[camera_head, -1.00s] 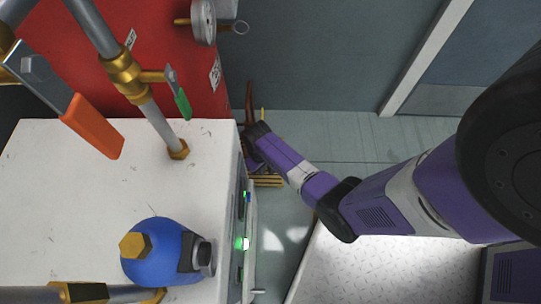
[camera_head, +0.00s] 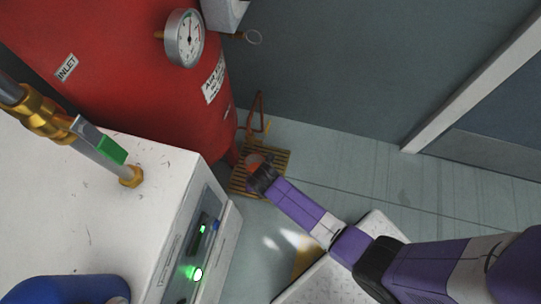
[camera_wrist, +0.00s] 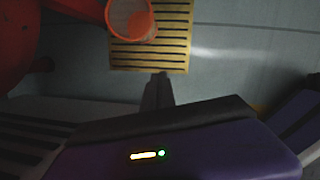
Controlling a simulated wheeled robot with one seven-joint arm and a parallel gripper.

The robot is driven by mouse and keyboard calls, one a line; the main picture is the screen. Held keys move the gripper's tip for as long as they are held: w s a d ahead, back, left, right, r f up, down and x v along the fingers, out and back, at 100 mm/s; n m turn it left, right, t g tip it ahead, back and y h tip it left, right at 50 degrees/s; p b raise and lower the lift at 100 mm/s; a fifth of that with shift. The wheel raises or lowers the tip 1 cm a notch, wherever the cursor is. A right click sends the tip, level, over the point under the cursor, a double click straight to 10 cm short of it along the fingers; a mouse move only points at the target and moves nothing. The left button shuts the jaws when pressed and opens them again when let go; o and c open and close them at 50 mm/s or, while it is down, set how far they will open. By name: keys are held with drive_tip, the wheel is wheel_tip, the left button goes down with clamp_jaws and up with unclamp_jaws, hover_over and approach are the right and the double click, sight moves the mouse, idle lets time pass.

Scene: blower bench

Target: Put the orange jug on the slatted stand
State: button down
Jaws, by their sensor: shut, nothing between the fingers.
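The orange jug (camera_head: 253,160) shows in the head view over the slatted stand, partly hidden behind my gripper (camera_head: 258,176). In the wrist view the open-topped jug (camera_wrist: 146,28) overlaps the left part of the yellow slatted stand (camera_wrist: 180,60). It looks upright and appears to rest on the slats, though its base is hard to see. The stand also shows on the floor in the head view (camera_head: 280,158). In the wrist view my gripper's dark fingers (camera_wrist: 158,78) are shut and empty, just short of the stand's near edge, apart from the jug.
A red tank (camera_head: 140,85) stands close to the left of the stand. A white cabinet (camera_head: 110,200) with lit controls is at the lower left. A thin orange-brown frame (camera_head: 258,115) rises behind the stand. Floor (camera_head: 340,165) to the right is clear.

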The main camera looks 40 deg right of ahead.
drive_tip(key=f+n+b, duration=0.1)
drive_tip(key=f+b, duration=0.1)
drive_tip(key=f, duration=0.1)
drive_tip(key=w+d+f+b, duration=0.1)
drive_tip(key=f+b, duration=0.2)
drive_tip(key=f, duration=0.1)
drive_tip(key=w+f+n+b, duration=0.1)
drive_tip(key=f+b, duration=0.1)
drive_tip(key=f, duration=0.1)
drive_tip(key=shift+w+d+f+n, duration=0.15)
drive_tip(key=shift+w+n, duration=0.1)
drive_tip(key=shift+n, duration=0.05)
drive_tip(key=shift+w+d+b, duration=0.3)
drive_tip(key=shift+w+b, duration=0.05)
drive_tip(key=shift+w, duration=0.25)
drive_tip(key=shift+w+d+b, duration=0.25)
drive_tip(key=shift+w+b, duration=0.1)
drive_tip(key=shift+w, duration=0.2)
drive_tip(key=shift+w+d+r+b, duration=0.3)
drive_tip(key=shift+w, duration=0.3)
